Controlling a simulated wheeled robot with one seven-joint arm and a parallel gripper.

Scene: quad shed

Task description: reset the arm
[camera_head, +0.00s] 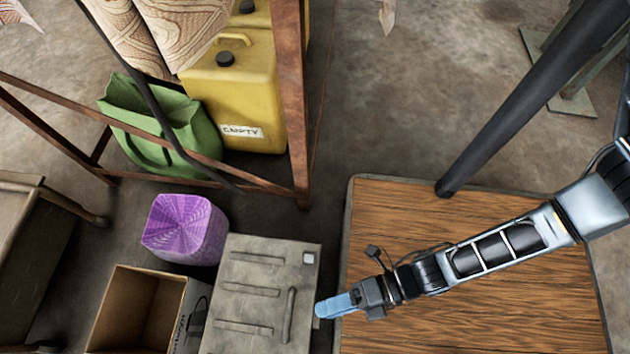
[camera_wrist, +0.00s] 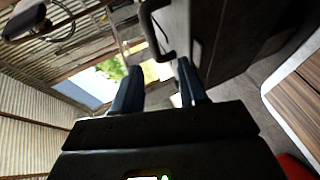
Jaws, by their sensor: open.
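My gripper (camera_head: 335,306) reaches in from the right in the head view, over the left edge of a brown wood-grain top. Its blue fingers point left, with the tips by the right edge of a grey metal box. In the wrist view my gripper (camera_wrist: 160,85) shows two dark fingers set apart, with nothing between them. I cannot tell from the head view how high the fingers are above the surfaces.
A wood-grain top (camera_head: 480,215) fills the lower right. Left of it are a grey box (camera_head: 255,270), an open cardboard box (camera_head: 120,315), a purple woven basket (camera_head: 185,228), a green bag (camera_head: 150,125) and a yellow canister (camera_head: 235,100) by a rusty frame (camera_head: 292,90). Bare floor lies beyond.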

